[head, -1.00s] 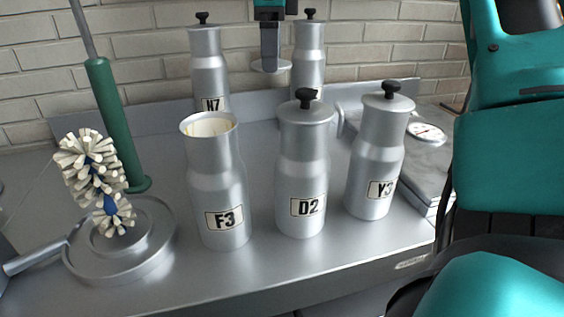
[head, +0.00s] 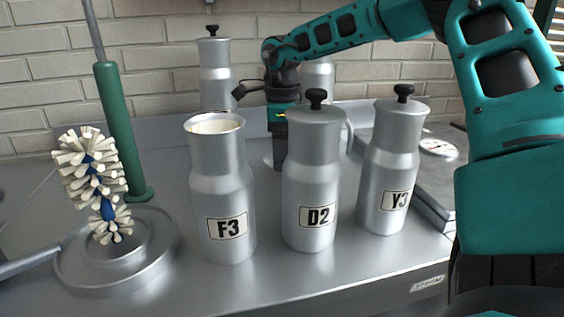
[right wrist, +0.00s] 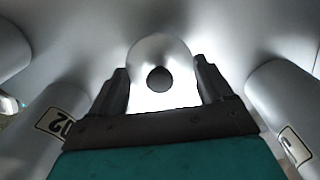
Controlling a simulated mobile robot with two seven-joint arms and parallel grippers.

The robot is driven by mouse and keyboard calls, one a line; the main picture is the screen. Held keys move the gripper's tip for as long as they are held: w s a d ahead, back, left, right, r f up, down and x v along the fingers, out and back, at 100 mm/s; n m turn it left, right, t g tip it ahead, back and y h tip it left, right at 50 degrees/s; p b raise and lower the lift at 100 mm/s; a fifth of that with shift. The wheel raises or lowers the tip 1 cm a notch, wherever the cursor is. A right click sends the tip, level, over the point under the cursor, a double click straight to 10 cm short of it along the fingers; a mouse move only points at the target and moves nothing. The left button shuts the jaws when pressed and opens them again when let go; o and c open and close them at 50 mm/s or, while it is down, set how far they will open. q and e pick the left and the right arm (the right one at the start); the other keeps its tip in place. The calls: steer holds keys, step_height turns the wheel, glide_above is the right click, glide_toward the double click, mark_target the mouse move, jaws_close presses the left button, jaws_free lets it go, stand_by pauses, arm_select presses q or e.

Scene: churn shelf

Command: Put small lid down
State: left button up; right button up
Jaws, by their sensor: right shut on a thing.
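My right gripper (head: 279,150) points down behind the gap between can F3 (head: 222,190) and can D2 (head: 312,180), low near the counter; D2 partly hides it. In the right wrist view its fingers (right wrist: 160,80) are on either side of the small lid (right wrist: 160,50), a pale round disc with a dark knob, and hold it. The lid is mostly hidden in the head view, and I cannot tell whether it touches the counter. F3 stands open, with a creamy rim. My left gripper is not in view.
Lidded can Y3 (head: 391,170) stands right of D2. Two more cans (head: 215,75) stand at the back by the brick wall. A white-bristled brush (head: 95,180) rises over a round metal lid (head: 120,265) at left, near a green handle (head: 118,130). A gauge (head: 437,147) is at right.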

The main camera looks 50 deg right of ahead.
step_height(320, 180, down, 2)
steer(key=shift+f, duration=0.25)
steer(key=o, duration=1)
steer(key=shift+c, duration=0.2)
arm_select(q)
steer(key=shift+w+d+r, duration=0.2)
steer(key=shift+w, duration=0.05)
arm_select(e)
step_height(320, 180, up, 12)
steer(key=p, duration=0.2)
steer(key=shift+f+p, duration=0.1)
steer(key=shift+p, duration=0.3)
steer(key=shift+r, duration=0.25)
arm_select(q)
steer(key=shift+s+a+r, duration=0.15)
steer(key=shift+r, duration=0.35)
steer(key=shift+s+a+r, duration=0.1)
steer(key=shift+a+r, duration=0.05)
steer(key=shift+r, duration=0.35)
